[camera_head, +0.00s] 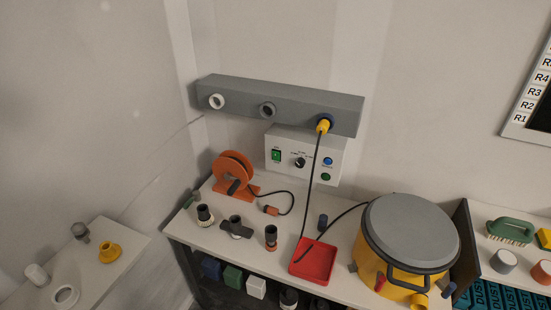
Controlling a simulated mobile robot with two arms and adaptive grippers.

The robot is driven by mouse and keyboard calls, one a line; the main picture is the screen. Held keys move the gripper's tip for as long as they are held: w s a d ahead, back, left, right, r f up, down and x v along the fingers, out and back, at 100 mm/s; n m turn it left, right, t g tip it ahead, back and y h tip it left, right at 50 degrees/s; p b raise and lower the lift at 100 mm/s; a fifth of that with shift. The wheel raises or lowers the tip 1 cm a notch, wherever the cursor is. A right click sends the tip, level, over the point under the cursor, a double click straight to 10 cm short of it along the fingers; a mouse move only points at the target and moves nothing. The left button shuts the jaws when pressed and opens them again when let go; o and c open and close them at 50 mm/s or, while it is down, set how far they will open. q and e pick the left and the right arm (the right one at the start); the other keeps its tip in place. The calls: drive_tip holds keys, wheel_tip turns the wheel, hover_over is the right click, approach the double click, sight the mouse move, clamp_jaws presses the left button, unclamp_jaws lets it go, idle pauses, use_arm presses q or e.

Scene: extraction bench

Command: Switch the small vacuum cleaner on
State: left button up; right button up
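The small vacuum cleaner (368,263), a round yellow drum with a grey lid (410,230) and a dark handle (410,278), stands on the right of the bench. A yellow plug (323,125) sits in the rightmost outlet of the grey wall rail (290,98). A black cable (310,185) hangs from it to the red tray, and a cable runs from there to the vacuum. Switch positions are too small to read. Neither gripper is in view.
An orange cable reel (234,175), several dark hose fittings (236,227) and a red tray (323,260) stand on the bench. A side table (120,265) at left holds small fittings. A right shelf (486,262) holds a green brush (511,230) and cups. Coloured blocks lie below the bench.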

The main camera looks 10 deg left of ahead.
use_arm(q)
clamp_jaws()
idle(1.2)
